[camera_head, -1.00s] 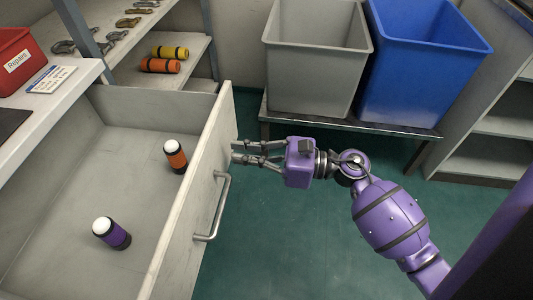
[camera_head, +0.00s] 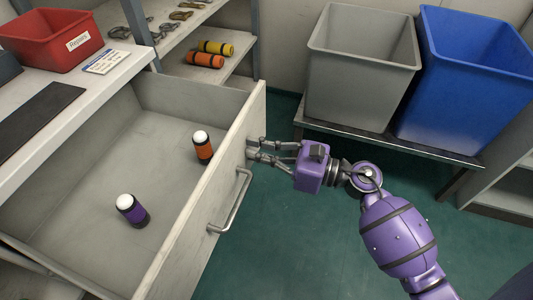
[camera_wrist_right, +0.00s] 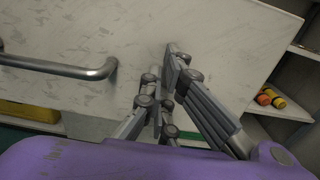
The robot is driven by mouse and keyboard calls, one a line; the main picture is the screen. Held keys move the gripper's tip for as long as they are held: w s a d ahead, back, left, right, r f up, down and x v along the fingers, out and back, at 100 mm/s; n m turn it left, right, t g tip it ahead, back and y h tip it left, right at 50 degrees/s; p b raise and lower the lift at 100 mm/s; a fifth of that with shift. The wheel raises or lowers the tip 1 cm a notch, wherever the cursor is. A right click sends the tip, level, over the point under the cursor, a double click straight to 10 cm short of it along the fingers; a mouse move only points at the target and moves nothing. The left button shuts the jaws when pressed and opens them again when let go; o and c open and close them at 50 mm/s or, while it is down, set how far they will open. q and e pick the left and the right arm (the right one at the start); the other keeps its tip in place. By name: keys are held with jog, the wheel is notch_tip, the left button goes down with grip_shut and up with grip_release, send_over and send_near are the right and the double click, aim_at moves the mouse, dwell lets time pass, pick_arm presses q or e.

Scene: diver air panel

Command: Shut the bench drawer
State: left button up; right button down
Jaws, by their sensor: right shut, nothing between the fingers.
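The bench drawer (camera_head: 70,225) is pulled well out from the bench, with its grey inside showing. Its pale front panel (camera_head: 190,240) carries a metal bar handle (camera_head: 238,203), also seen in the wrist view (camera_wrist_right: 60,68). My right gripper (camera_head: 250,151) is shut and empty. Its fingertips are at the outer face of the front panel, beyond the handle's far end, and seem to touch it. In the wrist view the fingers (camera_wrist_right: 170,65) point at the panel beside the handle. My left gripper is not in view.
A red bin (camera_head: 45,45) sits on the bench (camera_head: 110,85). Grey (camera_head: 360,85) and blue (camera_head: 465,90) bins stand on a low table behind my right arm. Green floor before the drawer is clear.

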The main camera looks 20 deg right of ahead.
jog(key=b, duration=0.2)
send_over(162, 145)
jog(key=shift+f, duration=0.1)
jog(key=shift+b+x, duration=0.4)
jog(key=shift+x, duration=0.6)
jog(key=shift+d, duration=0.1)
